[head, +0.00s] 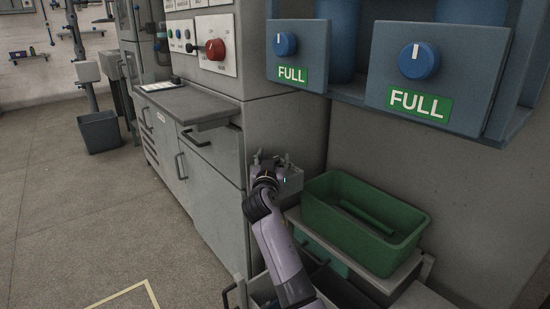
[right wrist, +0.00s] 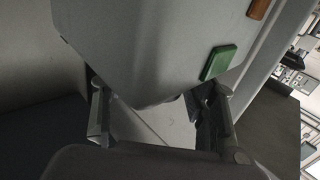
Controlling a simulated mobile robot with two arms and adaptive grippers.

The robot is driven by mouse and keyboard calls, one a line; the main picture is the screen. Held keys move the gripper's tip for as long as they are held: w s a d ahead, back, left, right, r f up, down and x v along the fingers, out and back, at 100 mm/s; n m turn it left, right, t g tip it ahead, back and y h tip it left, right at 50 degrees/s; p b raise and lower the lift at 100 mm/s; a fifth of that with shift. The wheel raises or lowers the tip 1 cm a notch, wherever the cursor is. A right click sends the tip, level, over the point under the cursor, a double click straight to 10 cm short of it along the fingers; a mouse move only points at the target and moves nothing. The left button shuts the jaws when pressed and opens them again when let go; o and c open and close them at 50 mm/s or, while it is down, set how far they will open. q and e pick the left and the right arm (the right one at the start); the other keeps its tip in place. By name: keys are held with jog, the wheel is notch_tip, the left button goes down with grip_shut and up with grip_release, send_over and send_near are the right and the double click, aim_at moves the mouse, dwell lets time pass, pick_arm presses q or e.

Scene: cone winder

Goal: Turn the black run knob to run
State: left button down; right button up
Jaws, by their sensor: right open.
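A grey-white control panel (head: 222,42) stands at the top middle of the head view. My right gripper (head: 271,158) is open and well below the panel, near the cabinet's right corner. In the right wrist view its two fingers (right wrist: 158,112) stand apart, with a grey surface's corner beyond them; nothing is visibly held. My left gripper is not in view.
Two blue knobs (head: 285,44) (head: 419,60) with FULL labels hang on a blue-grey rack at upper right. A green bin (head: 345,238) stands right of my arm. A grey worktop (head: 188,105) juts out below the panel. The floor at left is open.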

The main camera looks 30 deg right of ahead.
jog(key=c, duration=1.2)
jog(key=shift+o, duration=0.2)
